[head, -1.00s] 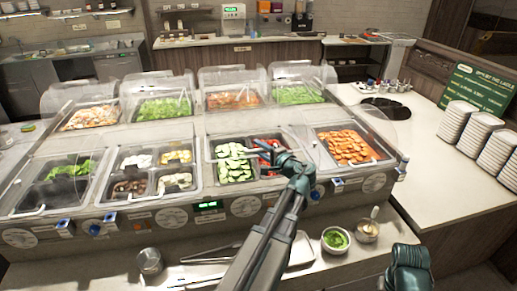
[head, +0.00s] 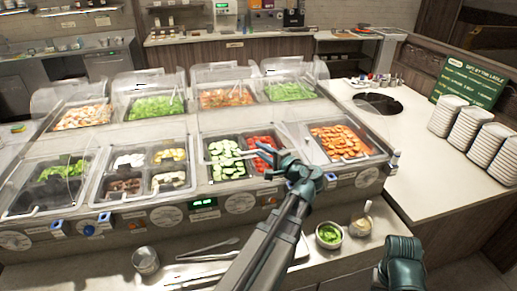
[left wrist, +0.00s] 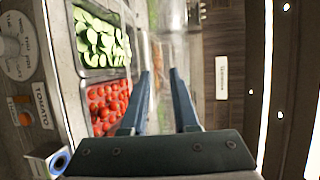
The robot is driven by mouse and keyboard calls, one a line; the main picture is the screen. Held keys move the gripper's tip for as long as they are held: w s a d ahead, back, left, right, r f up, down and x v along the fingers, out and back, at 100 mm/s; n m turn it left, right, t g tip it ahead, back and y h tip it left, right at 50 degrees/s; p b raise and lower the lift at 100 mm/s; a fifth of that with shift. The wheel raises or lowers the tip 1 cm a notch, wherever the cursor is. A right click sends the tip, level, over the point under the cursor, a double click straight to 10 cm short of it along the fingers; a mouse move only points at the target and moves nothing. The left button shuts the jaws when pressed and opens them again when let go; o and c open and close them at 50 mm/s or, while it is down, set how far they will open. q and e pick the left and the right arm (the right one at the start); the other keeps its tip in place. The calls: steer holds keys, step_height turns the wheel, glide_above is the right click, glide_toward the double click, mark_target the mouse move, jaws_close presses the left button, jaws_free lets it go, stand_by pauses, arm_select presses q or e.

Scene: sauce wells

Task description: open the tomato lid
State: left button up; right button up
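Red tomatoes (head: 262,143) lie in a well in the front row, right of the cucumber slices (head: 226,158). The tomatoes also show in the left wrist view (left wrist: 107,104), beside a TOMATO label (left wrist: 42,105). My left gripper (head: 262,156) is over the front part of the tomato well. Its two fingers are apart in the left wrist view (left wrist: 162,82), with nothing seen between them. The tomato lid is clear and hard to make out; I cannot tell its position or whether a finger touches it.
A well of orange slices (head: 338,141) is to the right. On the front ledge are a bowl of greens (head: 329,235), a metal cup (head: 145,260) and tongs (head: 208,248). Stacked white plates (head: 467,130) stand on the right counter, which has free room.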

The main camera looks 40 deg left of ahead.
arm_select(q)
steer(key=p+v, duration=0.1)
steer(key=v, duration=1)
stand_by(0.6)
steer(key=shift+f, duration=0.1)
stand_by(0.4)
